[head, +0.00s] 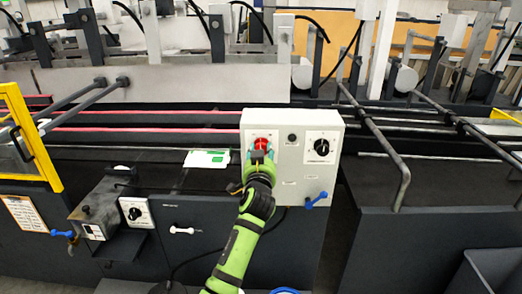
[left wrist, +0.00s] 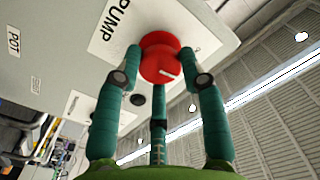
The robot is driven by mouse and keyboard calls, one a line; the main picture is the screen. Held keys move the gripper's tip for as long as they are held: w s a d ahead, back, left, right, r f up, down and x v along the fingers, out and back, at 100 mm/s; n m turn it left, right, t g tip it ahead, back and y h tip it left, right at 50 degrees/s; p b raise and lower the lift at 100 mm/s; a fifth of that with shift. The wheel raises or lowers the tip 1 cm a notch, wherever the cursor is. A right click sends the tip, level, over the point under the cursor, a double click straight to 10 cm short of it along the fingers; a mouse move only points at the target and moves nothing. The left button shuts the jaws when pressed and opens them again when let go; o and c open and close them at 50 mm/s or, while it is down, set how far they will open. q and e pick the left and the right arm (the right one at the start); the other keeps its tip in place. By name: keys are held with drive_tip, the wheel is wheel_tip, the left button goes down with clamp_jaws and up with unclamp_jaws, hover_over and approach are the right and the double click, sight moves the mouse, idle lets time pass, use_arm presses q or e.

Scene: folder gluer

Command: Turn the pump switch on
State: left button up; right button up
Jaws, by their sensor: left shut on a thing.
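The pump switch is a round red knob (head: 262,143) on the front of a light grey control box (head: 290,182). In the left wrist view the red knob (left wrist: 163,55) sits beside a white PUMP label (left wrist: 115,22), and a short white mark shows on its face. My left gripper (head: 259,156) is at the knob, with its teal fingers around it. In the left wrist view the left gripper (left wrist: 162,72) is shut on the knob, fingertips at its sides. The fingers hide part of the knob in the head view. My right gripper is not seen.
The box also carries a black rotary knob (head: 322,146), a small black button (head: 291,137) and a blue lever (head: 317,200). Metal rails (head: 385,150) stick out at right. A yellow guard frame (head: 36,145) stands at left. A green-and-white card (head: 207,158) lies left of the box.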

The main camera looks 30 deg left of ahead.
use_arm(q)
drive_tip(key=shift+m+p, duration=1.75)
drive_tip(key=shift+m, duration=2.85)
drive_tip(key=o, duration=1.1)
drive_tip(key=shift+o, duration=0.2)
drive_tip(key=v, duration=1.2)
drive_tip(key=shift+f, duration=0.1)
